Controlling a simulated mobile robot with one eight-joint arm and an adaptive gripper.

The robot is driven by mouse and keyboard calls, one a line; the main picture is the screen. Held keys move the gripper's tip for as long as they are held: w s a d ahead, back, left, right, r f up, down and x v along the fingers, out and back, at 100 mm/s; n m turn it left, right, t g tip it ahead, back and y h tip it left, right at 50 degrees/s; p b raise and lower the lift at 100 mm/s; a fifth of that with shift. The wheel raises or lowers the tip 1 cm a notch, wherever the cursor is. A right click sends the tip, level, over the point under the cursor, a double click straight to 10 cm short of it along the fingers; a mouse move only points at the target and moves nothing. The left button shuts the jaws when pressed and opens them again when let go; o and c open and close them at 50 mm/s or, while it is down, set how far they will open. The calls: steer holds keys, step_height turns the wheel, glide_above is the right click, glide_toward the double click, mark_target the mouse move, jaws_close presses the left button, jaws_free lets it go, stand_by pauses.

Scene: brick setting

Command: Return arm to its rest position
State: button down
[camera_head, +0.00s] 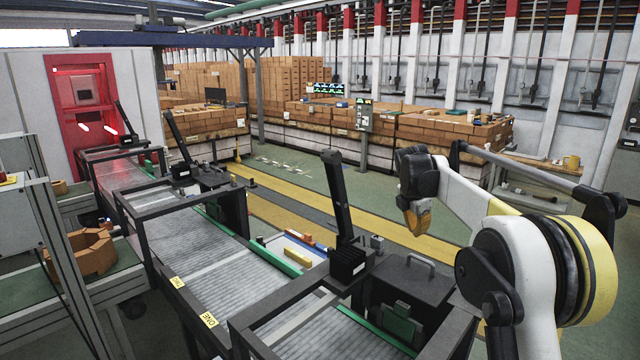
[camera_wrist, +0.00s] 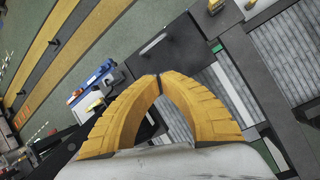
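My arm reaches in from the right of the head view, with its white and yellow links bent and raised. My gripper (camera_head: 418,225) hangs from the dark wrist, pointing down, over the floor beyond the conveyor line. In the wrist view the two yellow ribbed fingers of my gripper (camera_wrist: 158,80) curve inward and their tips meet.
A roller conveyor (camera_head: 195,250) runs from the left back to the front. A black post (camera_head: 340,200) and a dark box with a handle (camera_head: 408,280) stand near my arm.

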steer(key=s+a+f+m+b, duration=0.2)
steer(key=s+f+m+b, duration=0.2)
steer(key=s, duration=0.7)
steer(key=s+a+f+m+t+y+b, duration=0.1)
steer(key=s+a+f+m+b, duration=0.2)
steer(key=s, duration=0.9)
steer(key=s+a+f+m+t+y+b, duration=0.1)
steer(key=s+a+f+m+b, duration=0.1)
steer(key=s+f+m+b, duration=0.4)
steer(key=shift+s+a+m+b, duration=0.2)
steer(key=shift+s+m+b, duration=0.6)
steer(key=shift+s, duration=0.75)
steer(key=shift+s+a+m+b, duration=0.15)
steer(key=shift+s+m+b, duration=0.65)
steer(key=shift+s, duration=0.75)
steer(key=s+a+f+m+t+b, duration=0.1)
steer(key=s+f+m+b, duration=0.3)
steer(key=s+f, duration=0.6)
step_height(320, 180, down, 2)
steer(key=shift+s+a+f+m+y+b, duration=0.15)
steer(key=shift+s+a+m+y+b, duration=0.25)
steer(key=shift+m, duration=0.4)
